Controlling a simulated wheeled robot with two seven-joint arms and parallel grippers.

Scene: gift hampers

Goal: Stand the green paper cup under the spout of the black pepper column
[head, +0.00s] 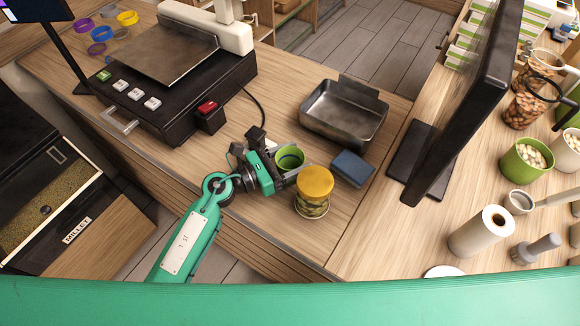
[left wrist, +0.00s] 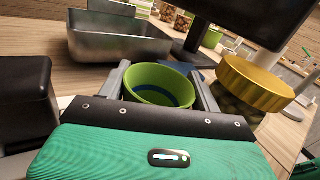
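The green paper cup (head: 289,158) is upright at the counter's near side, its open mouth facing up. My left gripper (head: 285,170) is around it, one finger on each side. In the left wrist view the cup (left wrist: 160,85) fills the space between the fingers with no clear gap, so the gripper looks shut on it. The cup's lower part is hidden by the gripper, and I cannot tell whether its base touches the counter. No column marked black pepper is in view; a dark column at the left has a MILLET label (head: 77,230). My right gripper is not in view.
A yellow-lidded jar (head: 314,190) stands close right of the gripper. A blue box (head: 352,168) and metal tray (head: 335,127) lie behind it. A black scale (head: 170,110) is at the left, a monitor (head: 470,100) at the right. Bare counter (head: 345,225) shows right of the jar.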

